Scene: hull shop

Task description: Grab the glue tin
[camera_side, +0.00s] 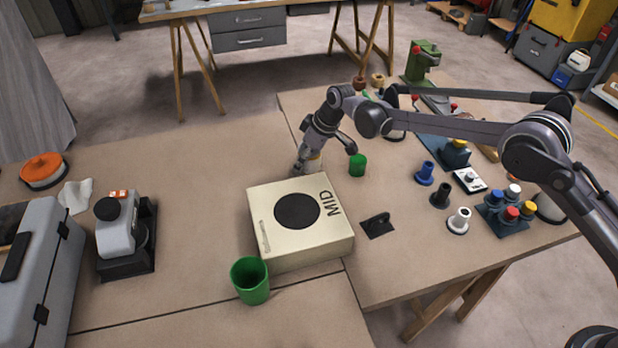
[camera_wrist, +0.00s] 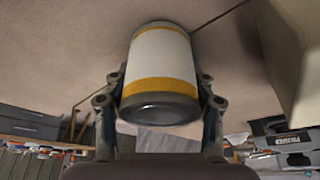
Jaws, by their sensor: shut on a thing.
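A tin (camera_wrist: 160,62) with a white band, yellow stripes and a dark grey end fills the middle of the wrist view. It carries no readable label. My gripper (camera_wrist: 160,90) has one finger on each side of it and is shut on it. In the side view my gripper (camera_side: 306,160) is low behind the cream box, and only a small pale and yellow part of the tin (camera_side: 314,164) shows there. The box hides its lower part, so I cannot tell whether it touches the table.
The cream box marked MID (camera_side: 270,226) stands just in front of my gripper. A green cup (camera_side: 250,281) is at its front, and a smaller green cylinder (camera_side: 357,165) is to the right. Coloured pegs (camera_side: 511,205) stand farther right.

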